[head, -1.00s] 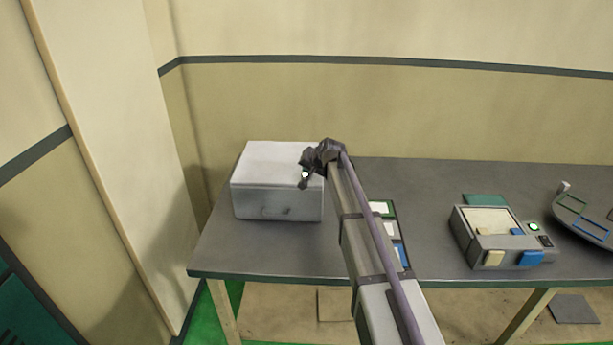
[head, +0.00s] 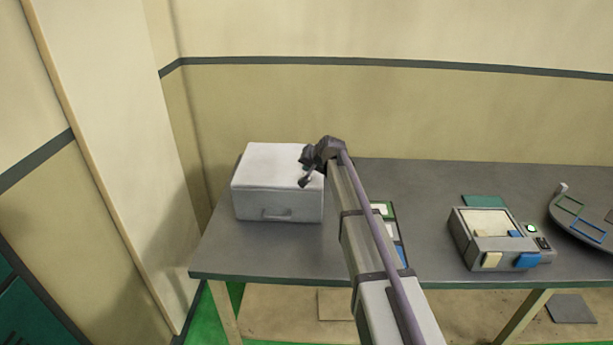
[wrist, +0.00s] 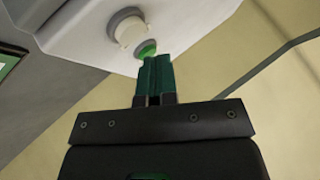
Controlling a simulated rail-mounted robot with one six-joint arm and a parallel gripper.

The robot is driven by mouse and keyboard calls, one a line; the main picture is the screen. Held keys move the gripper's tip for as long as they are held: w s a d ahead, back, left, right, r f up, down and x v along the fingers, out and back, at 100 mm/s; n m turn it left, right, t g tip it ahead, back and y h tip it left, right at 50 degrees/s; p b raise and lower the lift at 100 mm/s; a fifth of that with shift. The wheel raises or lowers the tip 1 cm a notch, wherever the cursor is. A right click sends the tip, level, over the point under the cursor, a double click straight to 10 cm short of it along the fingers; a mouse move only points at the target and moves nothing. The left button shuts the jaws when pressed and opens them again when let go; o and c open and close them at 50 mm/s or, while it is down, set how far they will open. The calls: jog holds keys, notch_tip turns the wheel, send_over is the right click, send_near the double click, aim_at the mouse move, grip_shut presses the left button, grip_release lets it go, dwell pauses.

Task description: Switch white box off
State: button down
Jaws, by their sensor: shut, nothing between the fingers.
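The white box (head: 265,178) stands on the left part of the grey table, with a handle on its front. In the wrist view, the box side (wrist: 195,20) carries a round white knob (wrist: 127,28) and a green button (wrist: 147,50) beside it. My gripper (wrist: 155,58) is shut and empty, its teal fingertips at the lower edge of the green button. Whether they touch it I cannot tell. In the head view my gripper (head: 305,182) is at the box's right side, and the knob and button are hidden there.
The grey table (head: 270,255) has bare room in front of the box. Cards (head: 383,209) lie right of my arm. A grey device (head: 490,240) with cream and blue blocks and a round tray (head: 585,225) stand farther right. The wall is behind the table.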

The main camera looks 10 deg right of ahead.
notch_tip(320, 180, up, 6)
jog(key=p, duration=0.5)
jog(key=shift+f, duration=0.2)
jog(key=s+f+n+g+h+b, duration=0.1)
jog(key=s+f+g, duration=0.2)
jog(key=s, duration=1.1)
jog(key=s+f+n+g+h+b, duration=0.1)
jog(key=s+f+n+g, duration=0.1)
jog(key=s, duration=1.2)
jog(key=s+f+n+g+h+b, duration=0.1)
jog(key=s+f+g+b, duration=0.1)
jog(key=s, duration=1.2)
notch_tip(320, 180, down, 2)
jog(key=shift+s+a+n+g, duration=0.25)
jog(key=shift+s+n+g, duration=0.1)
jog(key=shift+g, duration=0.45)
